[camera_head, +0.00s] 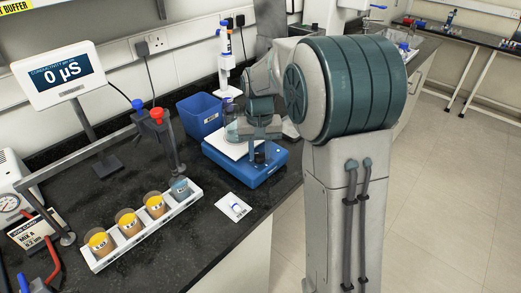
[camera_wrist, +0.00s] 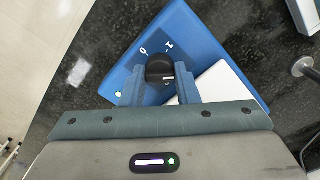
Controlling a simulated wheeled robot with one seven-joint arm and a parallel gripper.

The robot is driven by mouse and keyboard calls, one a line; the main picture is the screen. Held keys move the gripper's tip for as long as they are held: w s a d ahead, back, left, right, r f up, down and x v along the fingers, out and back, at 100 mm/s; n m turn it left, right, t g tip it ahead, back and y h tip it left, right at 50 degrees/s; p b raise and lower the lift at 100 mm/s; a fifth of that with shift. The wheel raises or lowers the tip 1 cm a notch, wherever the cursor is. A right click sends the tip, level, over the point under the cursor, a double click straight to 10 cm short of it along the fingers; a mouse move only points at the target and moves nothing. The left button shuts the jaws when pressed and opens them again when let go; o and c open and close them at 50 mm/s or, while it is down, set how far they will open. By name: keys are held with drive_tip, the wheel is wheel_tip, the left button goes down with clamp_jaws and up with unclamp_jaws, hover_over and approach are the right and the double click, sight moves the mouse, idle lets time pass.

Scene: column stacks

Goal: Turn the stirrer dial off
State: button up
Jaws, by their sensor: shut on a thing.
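The blue stirrer (camera_head: 245,170) with a white top plate (camera_head: 222,146) stands on the black bench. In the head view my gripper (camera_head: 259,147) is at the stirrer's front right, and my arm partly hides the stirrer. A small green light shows on the stirrer's corner.
A white rack (camera_head: 150,238) with several cups of yellow and grey contents lies left of the stirrer. A blue bin (camera_head: 200,114), a pipette stand (camera_head: 227,60) and a conductivity display (camera_head: 62,75) stand behind.

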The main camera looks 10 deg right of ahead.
drive_tip(key=n, duration=0.7)
drive_tip(key=shift+w+r+p, duration=0.15)
drive_tip(key=shift+r+p, duration=0.05)
drive_tip(key=shift+p, duration=0.1)
drive_tip(key=n+p, duration=0.1)
drive_tip(key=n, duration=0.5)
drive_tip(key=shift+n, duration=0.4)
drive_tip(key=n+p, duration=0.2)
drive_tip(key=n, duration=0.4)
drive_tip(key=n+p, duration=0.1)
drive_tip(key=n, duration=0.2)
drive_tip(key=shift+r+n, duration=0.1)
drive_tip(key=shift+n, duration=0.2)
drive_tip(key=shift+n+p, duration=0.95)
drive_tip(key=shift+n, duration=0.45)
drive_tip(key=o, duration=0.7)
drive_tip(key=shift+f, duration=0.25)
